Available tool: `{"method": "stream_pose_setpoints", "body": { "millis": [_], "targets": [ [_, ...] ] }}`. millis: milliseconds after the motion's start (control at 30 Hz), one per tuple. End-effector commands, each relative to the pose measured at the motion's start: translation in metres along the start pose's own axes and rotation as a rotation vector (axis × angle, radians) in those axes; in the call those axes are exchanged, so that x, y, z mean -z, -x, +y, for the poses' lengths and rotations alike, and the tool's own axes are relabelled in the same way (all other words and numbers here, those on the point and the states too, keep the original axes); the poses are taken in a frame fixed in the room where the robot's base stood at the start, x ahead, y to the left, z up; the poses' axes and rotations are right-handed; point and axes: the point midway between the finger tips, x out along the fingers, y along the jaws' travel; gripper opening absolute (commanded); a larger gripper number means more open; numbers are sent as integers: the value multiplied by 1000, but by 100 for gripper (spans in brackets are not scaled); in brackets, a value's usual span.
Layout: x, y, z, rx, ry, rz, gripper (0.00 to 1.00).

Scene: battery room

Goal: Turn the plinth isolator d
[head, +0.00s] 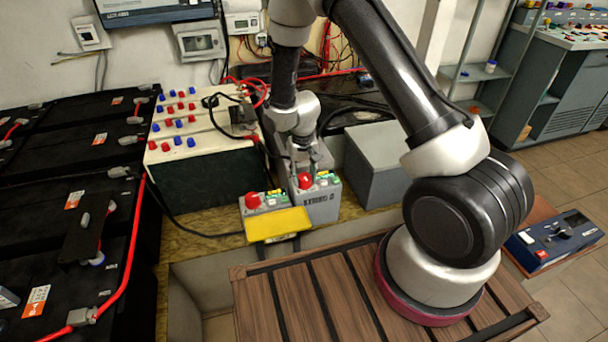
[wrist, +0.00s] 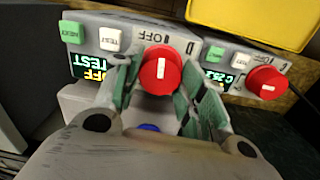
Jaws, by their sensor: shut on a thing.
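The plinth isolator d is a grey box (head: 322,206) with a red rotary knob (wrist: 160,72); the knob also shows in the head view (head: 304,180). In the wrist view, the knob's white mark runs up and down the picture. The box face has a green button (wrist: 73,33), a white button (wrist: 112,38) and a small display (wrist: 90,68) with OFF and TEST upside down. My gripper (wrist: 158,82) has its green-padded fingers on either side of the knob, shut on it. In the head view the fingers partly cover the box top.
A second grey unit (head: 254,222) with its own red knob (head: 253,200) stands close beside it, behind a yellow plate (head: 278,225). A white-topped box with red and blue terminals (head: 182,135) and black batteries (head: 75,200) are at left. A grey box (head: 375,160) stands at right.

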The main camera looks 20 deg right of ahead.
Motion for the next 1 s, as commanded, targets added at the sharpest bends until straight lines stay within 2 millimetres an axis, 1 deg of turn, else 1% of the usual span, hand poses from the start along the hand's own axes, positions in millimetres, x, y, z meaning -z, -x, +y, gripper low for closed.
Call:
{"method": "stream_pose_setpoints", "body": {
  "millis": [300, 800, 833, 867, 900, 1000],
  "targets": [
    [1, 0, 0, 1, -106, -1, 17],
    [1, 0, 0, 1, -125, -1, 17],
    [1, 0, 0, 1, -125, -1, 43],
    [1, 0, 0, 1, -125, -1, 48],
    [1, 0, 0, 1, -124, -2, 50],
    [1, 0, 0, 1, -124, -2, 50]
  ]
}}
